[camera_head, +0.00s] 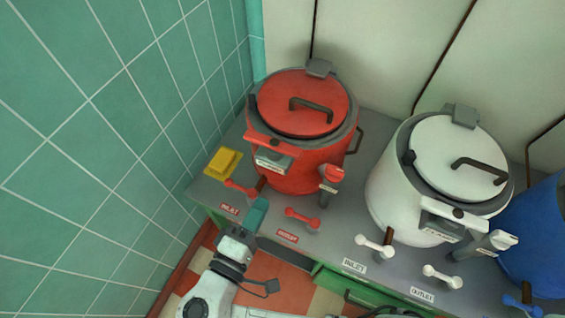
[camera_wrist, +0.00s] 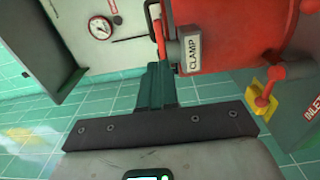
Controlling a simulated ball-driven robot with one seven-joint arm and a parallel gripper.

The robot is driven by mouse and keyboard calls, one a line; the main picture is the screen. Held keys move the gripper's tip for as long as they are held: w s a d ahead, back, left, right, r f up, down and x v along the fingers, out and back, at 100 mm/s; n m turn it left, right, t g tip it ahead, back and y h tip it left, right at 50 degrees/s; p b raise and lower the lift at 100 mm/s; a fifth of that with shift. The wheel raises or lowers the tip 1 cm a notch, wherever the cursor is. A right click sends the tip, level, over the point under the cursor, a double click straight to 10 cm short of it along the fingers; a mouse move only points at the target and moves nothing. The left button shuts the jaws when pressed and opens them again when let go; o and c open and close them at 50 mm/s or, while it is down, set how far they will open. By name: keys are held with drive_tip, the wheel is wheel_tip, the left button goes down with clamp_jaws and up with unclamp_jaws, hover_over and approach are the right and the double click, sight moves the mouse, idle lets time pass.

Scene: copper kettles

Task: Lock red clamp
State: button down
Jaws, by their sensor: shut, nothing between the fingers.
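The red kettle (camera_head: 322,155) stands on the grey counter with its red lid (camera_head: 310,90) on. At its upper front is the clamp, a red lever (camera_head: 268,145) above a pale label plate (camera_head: 274,162). In the wrist view the red lever (camera_wrist: 158,36) sits by the lid edge, beside a grey block labelled CLAMP (camera_wrist: 193,52). My gripper (camera_head: 258,208) is below and in front of the clamp. In the wrist view its teal fingers (camera_wrist: 154,72) are together and empty, pointing toward the lever's end. Whether they touch it is unclear.
A yellow block (camera_head: 223,162) and red inlet valve (camera_head: 240,187) lie to the left. A red outlet valve (camera_head: 302,218) is in front of the kettle. A white kettle (camera_head: 390,185) and blue kettle (camera_head: 540,235) stand to the right. A green tiled wall (camera_head: 130,130) bounds the left.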

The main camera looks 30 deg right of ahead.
sight(298, 160)
drive_tip(key=p+x, duration=0.2)
drive_tip(key=x, duration=0.9)
drive_tip(key=shift+w+d+p, duration=0.15)
drive_tip(key=shift+d+p, duration=0.1)
drive_tip(key=shift+p, duration=0.15)
drive_tip(key=shift+d+n+t+y, duration=0.25)
drive_tip(key=shift+n+t+y, duration=0.25)
drive_tip(key=shift+t, duration=0.2)
drive_tip(key=shift+s+d+f+n+t+y, duration=0.1)
drive_tip(key=shift+s+d+n+t+y, duration=0.1)
drive_tip(key=shift+d+n+t+y, duration=0.35)
drive_tip(key=n+t+y+b, duration=0.1)
drive_tip(key=y+b, duration=0.1)
drive_tip(key=d+n+t+y+b, duration=0.1)
drive_tip(key=n+t+y+b, duration=0.1)
drive_tip(key=d+n+t+y+b, duration=0.1)
drive_tip(key=n+y+b, duration=0.1)
drive_tip(key=y, duration=0.1)
drive_tip(key=shift+w+d+f+t, duration=0.25)
drive_tip(key=n+y+b, duration=0.1)
drive_tip(key=n+y, duration=0.1)
drive_tip(key=shift+w+d+t+y+b, duration=0.3)
drive_tip(key=shift+d+t+y+b, duration=0.05)
drive_tip(key=shift+d+t+b, duration=0.05)
drive_tip(key=shift+w+d+r+b, duration=0.35)
drive_tip(key=shift+w+d+b, duration=0.45)
drive_tip(key=shift+b, duration=0.1)
drive_tip(key=shift+w, duration=0.1)
